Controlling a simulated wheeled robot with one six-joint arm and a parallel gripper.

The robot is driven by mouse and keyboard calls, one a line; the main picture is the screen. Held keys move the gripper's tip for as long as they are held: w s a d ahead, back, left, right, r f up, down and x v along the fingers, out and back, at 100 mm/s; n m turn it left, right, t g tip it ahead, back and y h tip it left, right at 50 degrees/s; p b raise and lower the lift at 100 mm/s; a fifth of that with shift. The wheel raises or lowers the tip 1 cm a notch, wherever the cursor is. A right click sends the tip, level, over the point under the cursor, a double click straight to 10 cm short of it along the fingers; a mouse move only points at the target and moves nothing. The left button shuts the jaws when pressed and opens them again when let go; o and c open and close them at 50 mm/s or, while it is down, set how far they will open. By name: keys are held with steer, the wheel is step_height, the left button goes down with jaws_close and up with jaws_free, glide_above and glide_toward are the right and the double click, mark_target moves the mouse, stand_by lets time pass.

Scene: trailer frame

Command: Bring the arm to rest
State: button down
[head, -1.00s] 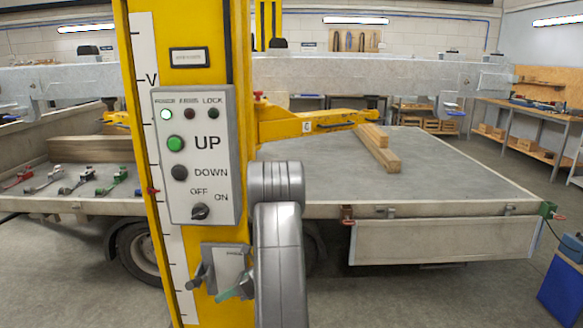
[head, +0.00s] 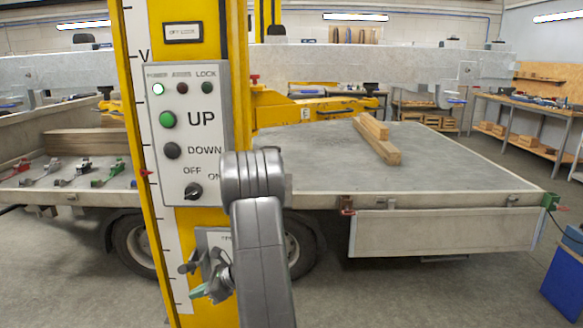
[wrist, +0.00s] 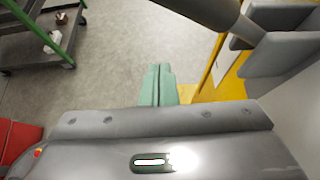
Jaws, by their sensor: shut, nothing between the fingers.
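My gripper (head: 202,291) has its green fingertips at the lower front of the yellow lift post (head: 150,130), below the control panel (head: 186,125). In the wrist view the two green fingers (wrist: 159,86) are together, with nothing between them, above bare floor and left of a yellow part. My grey arm (head: 262,260) reaches up from the bottom of the head view and hides part of the post. The panel has a green UP button (head: 168,119), a dark DOWN button (head: 172,151), an OFF/ON knob (head: 193,191) and a lit power lamp (head: 158,89).
A grey lever box (head: 216,241) on the post is close behind my gripper. The trailer bed (head: 440,160) bears timbers (head: 377,140) and several clamps. A blue box (head: 565,280) stands right. The wrist view shows a green cart (wrist: 60,50) and a red object (wrist: 18,142).

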steer(key=f+n+t+b, duration=0.1)
steer(key=b, duration=0.3)
steer(key=w+f+n+t+b, duration=0.1)
steer(key=f+b, duration=0.1)
steer(key=b, duration=0.1)
steer(key=f+n+t+b, duration=0.1)
steer(key=b, duration=0.3)
steer(key=shift+w+f+b, duration=0.25)
steer(key=shift+w+b, duration=0.1)
steer(key=shift+w, duration=0.05)
steer(key=shift+r, duration=0.1)
stand_by(0.3)
